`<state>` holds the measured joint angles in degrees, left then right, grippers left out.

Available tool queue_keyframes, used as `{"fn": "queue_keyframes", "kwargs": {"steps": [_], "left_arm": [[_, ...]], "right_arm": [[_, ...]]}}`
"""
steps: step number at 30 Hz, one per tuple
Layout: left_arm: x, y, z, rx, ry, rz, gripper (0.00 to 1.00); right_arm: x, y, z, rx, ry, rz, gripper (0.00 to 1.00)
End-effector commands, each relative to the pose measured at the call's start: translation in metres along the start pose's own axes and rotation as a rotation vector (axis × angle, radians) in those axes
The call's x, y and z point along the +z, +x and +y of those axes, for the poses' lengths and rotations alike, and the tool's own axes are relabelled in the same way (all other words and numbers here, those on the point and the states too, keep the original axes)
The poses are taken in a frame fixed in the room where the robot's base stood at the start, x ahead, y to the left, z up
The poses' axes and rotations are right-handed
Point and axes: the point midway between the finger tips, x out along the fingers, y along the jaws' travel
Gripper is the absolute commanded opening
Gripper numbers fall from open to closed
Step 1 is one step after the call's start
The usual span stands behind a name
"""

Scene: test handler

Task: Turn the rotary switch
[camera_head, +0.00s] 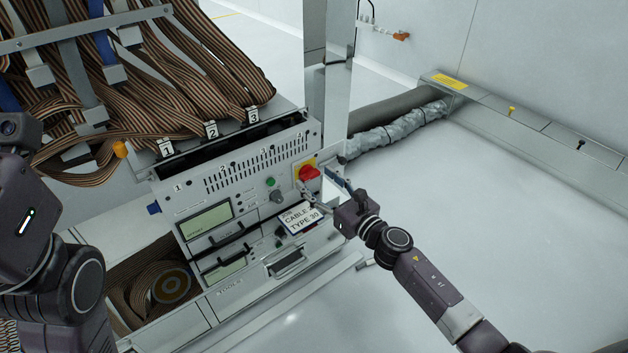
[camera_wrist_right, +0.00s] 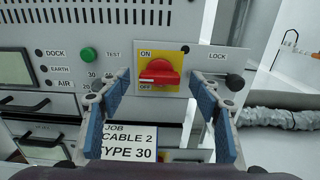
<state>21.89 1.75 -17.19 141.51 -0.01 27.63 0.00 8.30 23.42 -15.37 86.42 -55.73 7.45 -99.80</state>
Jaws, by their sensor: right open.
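A red rotary switch (camera_head: 310,173) sits on a yellow plate at the right end of the grey panel. In the right wrist view the red switch (camera_wrist_right: 160,73) has its handle roughly level, with ON printed above and OFF below. A small grey knob (camera_head: 277,196) is left of it, under a green button; the left finger partly covers this knob in the wrist view. My right gripper (camera_head: 319,186) is open and empty, in front of the panel. In the wrist view its blue-padded fingers frame the red switch, one on each side; contact is not visible. My left gripper is out of view.
Striped cables (camera_head: 150,80) hang above the panel, and an open drawer holds a cable roll. The floor at right is clear.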

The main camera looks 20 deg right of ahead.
Motion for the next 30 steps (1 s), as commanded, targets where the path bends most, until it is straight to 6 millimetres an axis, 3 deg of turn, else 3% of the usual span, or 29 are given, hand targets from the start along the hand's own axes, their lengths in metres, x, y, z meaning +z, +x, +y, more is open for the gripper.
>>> {"fn": "queue_keyframes", "kwargs": {"steps": [6,15,27,30], "left_arm": [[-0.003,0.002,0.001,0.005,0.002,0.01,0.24],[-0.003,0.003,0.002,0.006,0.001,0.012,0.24],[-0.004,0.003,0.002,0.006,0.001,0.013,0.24],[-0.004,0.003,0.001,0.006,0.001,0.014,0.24]], "right_arm": [[0.0,0.016,0.0,0.0,0.001,0.0,0.58],[0.0,0.017,0.001,0.0,0.002,0.0,0.58],[0.0,0.017,0.001,0.0,0.002,0.0,0.16],[0.0,0.017,0.001,0.0,0.004,0.0,0.16]]}}
